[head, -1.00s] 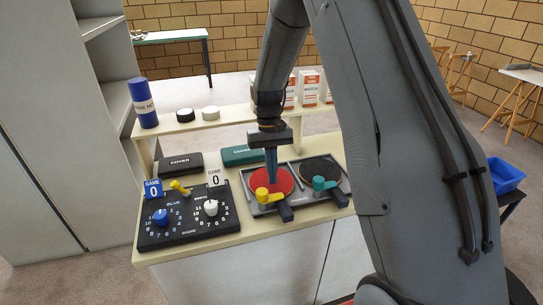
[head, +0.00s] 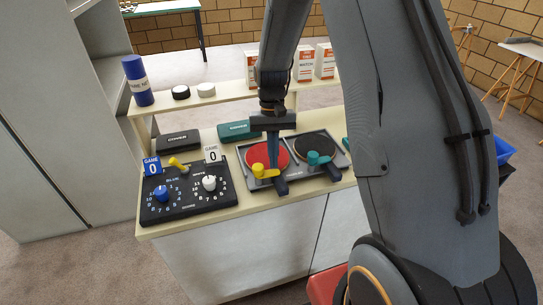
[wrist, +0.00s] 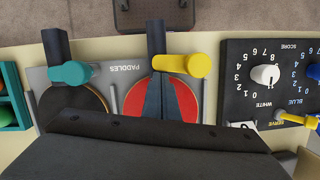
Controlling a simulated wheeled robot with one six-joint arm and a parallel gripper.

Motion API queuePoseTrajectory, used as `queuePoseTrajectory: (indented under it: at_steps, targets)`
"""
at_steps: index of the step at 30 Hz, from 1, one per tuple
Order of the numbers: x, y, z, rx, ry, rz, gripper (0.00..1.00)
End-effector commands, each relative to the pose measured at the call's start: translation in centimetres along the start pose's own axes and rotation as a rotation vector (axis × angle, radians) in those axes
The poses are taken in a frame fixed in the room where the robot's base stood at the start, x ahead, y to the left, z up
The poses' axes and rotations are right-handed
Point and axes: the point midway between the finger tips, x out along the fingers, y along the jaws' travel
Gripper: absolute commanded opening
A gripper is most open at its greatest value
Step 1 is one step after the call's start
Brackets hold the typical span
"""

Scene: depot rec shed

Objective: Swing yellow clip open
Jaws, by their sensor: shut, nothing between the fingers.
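The yellow clip (head: 259,170) sits at the front of the paddle tray, with its bar lying across the neck of the red paddle (head: 282,156). It also shows in the wrist view (wrist: 200,56), where its bar crosses over the dark handle. My gripper (head: 274,166) points down over the red paddle, just beside the yellow clip. In the wrist view its shut fingers (wrist: 172,85) lie over the red face, close to the clip's bar. Whether they touch the clip cannot be told. The fingers hold nothing.
A teal clip (head: 316,158) crosses the dark paddle (head: 318,144) to the right in the same tray (head: 346,163). A black scoreboard (head: 187,208) with knobs stands to the left. A raised shelf (head: 219,97) holds boxes, pucks and a blue cylinder.

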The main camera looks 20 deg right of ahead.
Motion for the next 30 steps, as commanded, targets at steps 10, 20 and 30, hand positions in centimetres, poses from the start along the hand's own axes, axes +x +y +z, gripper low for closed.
queuePoseTrajectory:
  at_steps: [10,20,30]
  targets:
    - [0.0,-0.2,-0.1,-0.003,0.0,0.001,0.0]
    - [-0.2,-1.1,-1.0,-0.004,0.0,0.001,0.0]
    - [-0.2,-1.2,-1.1,-0.004,0.0,0.001,0.0]
